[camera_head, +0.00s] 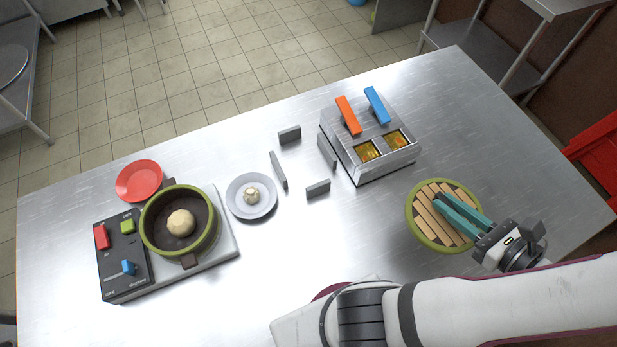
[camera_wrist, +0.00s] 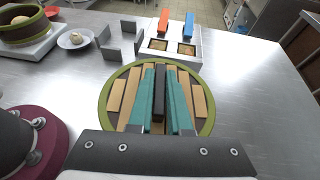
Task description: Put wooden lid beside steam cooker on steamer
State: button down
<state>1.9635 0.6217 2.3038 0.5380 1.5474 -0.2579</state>
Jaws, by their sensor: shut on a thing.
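The wooden lid (camera_head: 418,218), round with pale slats and a green rim, is at the right side of the metal table. My gripper (camera_head: 440,200) is over it with teal fingers shut on the lid's dark handle (camera_wrist: 159,95), which shows between them in the wrist view. The lid (camera_wrist: 118,98) looks about level; whether it touches the table is unclear. The steamer (camera_head: 147,232), a dark pot with a green rim, stands uncovered on the cooker (camera_head: 120,272) at the left. A pale round bun (camera_head: 181,223) lies inside it.
A grey plate (camera_head: 240,208) with a small bun stands right of the steamer. A red plate (camera_head: 139,181) is behind it. Upright grey blocks (camera_head: 278,169) stand mid-table. A metal box (camera_head: 385,165) with orange and blue handles is behind the lid. The front middle is partly covered by my arm.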

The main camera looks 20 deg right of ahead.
jog(key=shift+m+h, duration=0.7)
jog(key=shift+h, duration=0.1)
jog(key=s+a, duration=0.1)
jog(key=s, duration=0.2)
jog(key=s+a, duration=0.1)
jog(key=s, duration=0.1)
jog(key=shift+s+a+f, duration=0.15)
jog(key=shift+a+f, duration=0.15)
jog(key=shift+f, duration=0.05)
send_over(392, 220)
jog(key=f, duration=0.6)
jog(key=shift+s+f, duration=0.25)
jog(key=shift+f, duration=0.05)
jog(key=shift+w+f, duration=0.15)
jog(key=shift+f, duration=1)
jog(key=shift+w+f, duration=0.15)
jog(key=shift+f, duration=0.95)
jog(key=c, duration=0.8)
grip_release()
jog(key=shift+c, duration=0.2)
